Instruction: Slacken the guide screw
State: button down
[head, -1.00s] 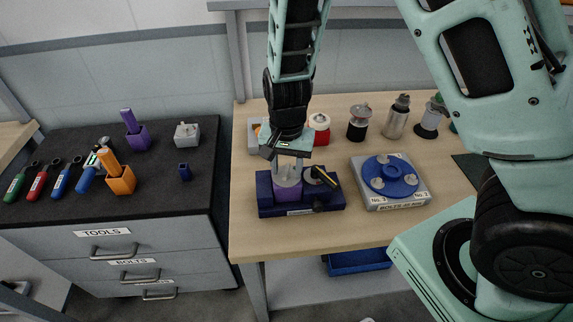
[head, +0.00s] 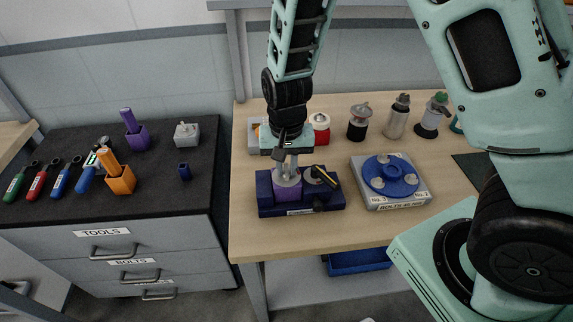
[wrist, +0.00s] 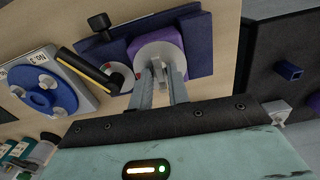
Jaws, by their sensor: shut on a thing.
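A dark blue fixture (head: 330,201) stands at the front left of the wooden table. It carries a purple block (head: 287,188) with a light grey round top, which also shows in the wrist view (wrist: 153,50). My gripper (head: 287,172) points down over this top. In the wrist view my gripper (wrist: 164,76) has its two fingers close together at the middle of the grey top, shut on a small part there that I take as the guide screw. The fingers hide most of it, so its shape and height cannot be told.
A black handle with a yellow stripe (wrist: 85,70) lies close beside the purple block. A grey box with a blue disc (head: 390,178) stands to the right. Several jars and bottles (head: 396,118) line the back. A black-topped tool cabinet (head: 60,215) stands left.

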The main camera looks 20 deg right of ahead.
aim_at(286, 168)
jog(key=shift+n, duration=1.8)
jog(key=c, duration=1.3)
grip_release()
jog(key=shift+r, duration=0.1)
notch_tip(286, 168, up, 17)
jog(key=shift+r+b, duration=0.15)
jog(key=shift+b, duration=0.75)
jog(key=s+a+f+n, duration=0.1)
jog(key=s+a+n, duration=0.1)
jog(key=s, duration=0.4)
jog(key=s+a+f+n, duration=0.1)
jog(key=s+a+n, duration=0.1)
jog(key=s, duration=0.5)
jog(key=s+a+f+n, duration=0.1)
jog(key=s+a+n, duration=0.1)
jog(key=s+n, duration=0.2)
jog(key=shift+s+a+f+y, duration=0.15)
jog(key=shift+s+f, duration=0.05)
jog(key=shift+s, duration=0.65)
jog(key=shift+s+a+f+y, duration=0.15)
jog(key=shift+s, duration=0.7)
